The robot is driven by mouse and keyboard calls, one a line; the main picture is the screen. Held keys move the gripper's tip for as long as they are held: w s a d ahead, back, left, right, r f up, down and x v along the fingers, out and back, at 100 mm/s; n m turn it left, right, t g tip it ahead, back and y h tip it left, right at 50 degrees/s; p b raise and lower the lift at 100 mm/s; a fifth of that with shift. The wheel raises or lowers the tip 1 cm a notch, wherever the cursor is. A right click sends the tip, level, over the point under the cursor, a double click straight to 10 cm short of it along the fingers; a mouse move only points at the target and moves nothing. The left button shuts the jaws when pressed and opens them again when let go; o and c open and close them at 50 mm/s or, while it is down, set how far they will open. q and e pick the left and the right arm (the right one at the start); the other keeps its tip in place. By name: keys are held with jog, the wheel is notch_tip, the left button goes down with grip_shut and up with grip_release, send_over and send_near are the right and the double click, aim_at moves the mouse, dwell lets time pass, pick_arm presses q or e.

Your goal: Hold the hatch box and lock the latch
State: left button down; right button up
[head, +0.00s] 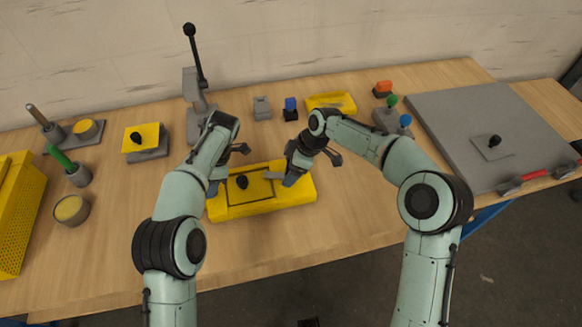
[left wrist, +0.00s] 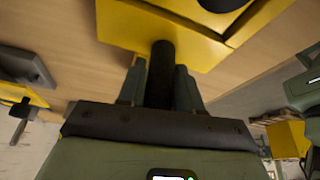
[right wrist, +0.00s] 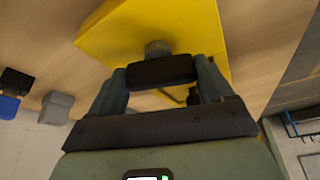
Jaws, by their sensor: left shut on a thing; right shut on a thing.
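The yellow hatch box (head: 262,202) lies on the wooden table, with a black knob (head: 242,181) on its outlined lid. My left gripper (head: 217,182) is at the box's left end. In the left wrist view its fingers are shut on a black cylindrical handle (left wrist: 161,72) at the box's edge. My right gripper (head: 292,176) is at the box's right end. In the right wrist view its fingers are shut on the latch, a dark block (right wrist: 160,71) on a grey stem (right wrist: 157,48) against the yellow body. The grippers partly hide both box ends in the head view.
A grey lever stand (head: 195,90) and small blocks, including a blue-topped one (head: 290,106), stand behind the box. A yellow-topped block (head: 141,138) and cups are at left. A grey panel (head: 470,120) lies at right. Table in front of the box is clear.

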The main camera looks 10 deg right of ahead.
jog(key=n+g, duration=0.1)
jog(key=n, duration=0.3)
jog(key=shift+w+g, duration=0.1)
jog(key=shift+g, duration=0.2)
dwell(0.5)
jog(key=o, duration=1.4)
jog(key=shift+r, duration=0.1)
jog(key=v, duration=1.1)
jog(key=shift+d+r, duration=0.3)
pick_arm(q)
jog(key=c, duration=0.7)
grip_release()
